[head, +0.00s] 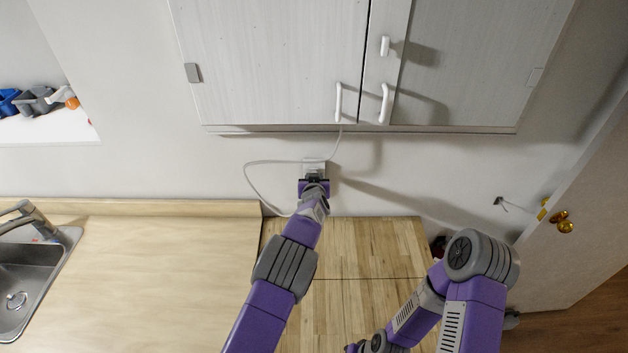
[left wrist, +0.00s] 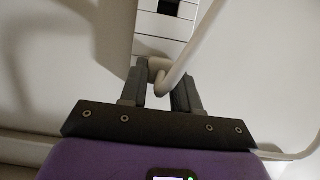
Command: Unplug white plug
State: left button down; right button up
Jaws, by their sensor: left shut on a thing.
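The white plug (left wrist: 157,74) is between the two grey fingers of my left gripper (left wrist: 160,88) in the left wrist view. The fingers are shut on it, and its white cable bends up and away to the right. A white socket strip (left wrist: 166,28) with a dark opening is on the wall just beyond. I cannot tell whether the plug's prongs sit in it. In the head view my left gripper (head: 314,181) is at the white wall outlet (head: 314,165) and hides the plug. The fingers of my right gripper are not seen.
The white cable (head: 250,178) loops along the wall from the cabinet (head: 270,60) above. A wooden counter (head: 140,270) and a lower wooden surface (head: 385,245) are below. A sink (head: 30,275) is at left, a door (head: 590,220) at right.

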pick_arm(q)
jog(key=shift+s+b, duration=0.45)
jog(key=shift+s, duration=0.15)
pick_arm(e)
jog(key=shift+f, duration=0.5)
